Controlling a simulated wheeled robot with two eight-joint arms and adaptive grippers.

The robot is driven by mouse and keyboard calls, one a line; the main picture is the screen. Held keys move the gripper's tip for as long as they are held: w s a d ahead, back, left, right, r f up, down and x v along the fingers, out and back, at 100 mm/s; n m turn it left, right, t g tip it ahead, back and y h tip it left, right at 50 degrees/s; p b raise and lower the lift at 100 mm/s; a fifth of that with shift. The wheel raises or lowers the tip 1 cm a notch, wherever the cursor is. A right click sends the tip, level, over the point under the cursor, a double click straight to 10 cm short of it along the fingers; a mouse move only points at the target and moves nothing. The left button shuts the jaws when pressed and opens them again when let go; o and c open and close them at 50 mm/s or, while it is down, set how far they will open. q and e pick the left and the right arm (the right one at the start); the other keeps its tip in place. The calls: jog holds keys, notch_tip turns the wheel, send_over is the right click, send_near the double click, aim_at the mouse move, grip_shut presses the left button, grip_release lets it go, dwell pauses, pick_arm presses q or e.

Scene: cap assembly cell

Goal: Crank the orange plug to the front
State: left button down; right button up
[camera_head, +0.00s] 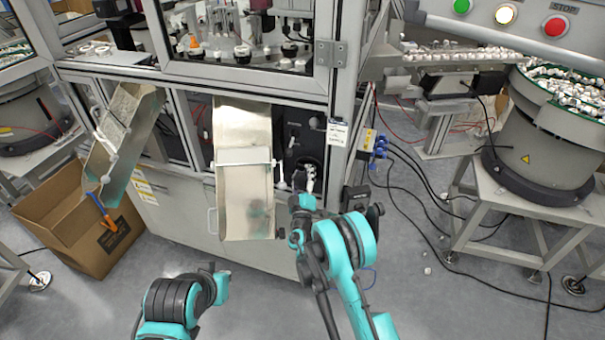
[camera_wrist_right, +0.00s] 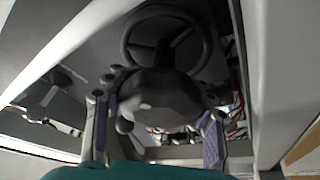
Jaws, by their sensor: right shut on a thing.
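My right gripper (camera_head: 306,180) reaches into the dark opening low in the machine's front, right of the middle metal chute. In the right wrist view its two fingers (camera_wrist_right: 158,128) stand on either side of a dark rounded hub (camera_wrist_right: 160,98). It is shut on this hub. Behind the hub is a dark spoked handwheel (camera_wrist_right: 163,47); its lower part is hidden.
The middle metal chute (camera_head: 246,205) hangs close left of my right gripper. Another chute (camera_head: 118,130) leans over an open cardboard box (camera_head: 75,225), with a small orange and blue piece (camera_head: 100,208) there. Cables and a bowl feeder (camera_head: 545,150) stand to the right.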

jog(key=shift+d+m+t+h, duration=0.1)
jog(key=shift+m+t+h, duration=0.35)
jog(key=shift+m, duration=1.05)
jog(key=shift+m+h, duration=0.25)
jog(key=shift+m, duration=0.05)
jog(key=o, duration=1.3)
jog(key=shift+d, duration=0.1)
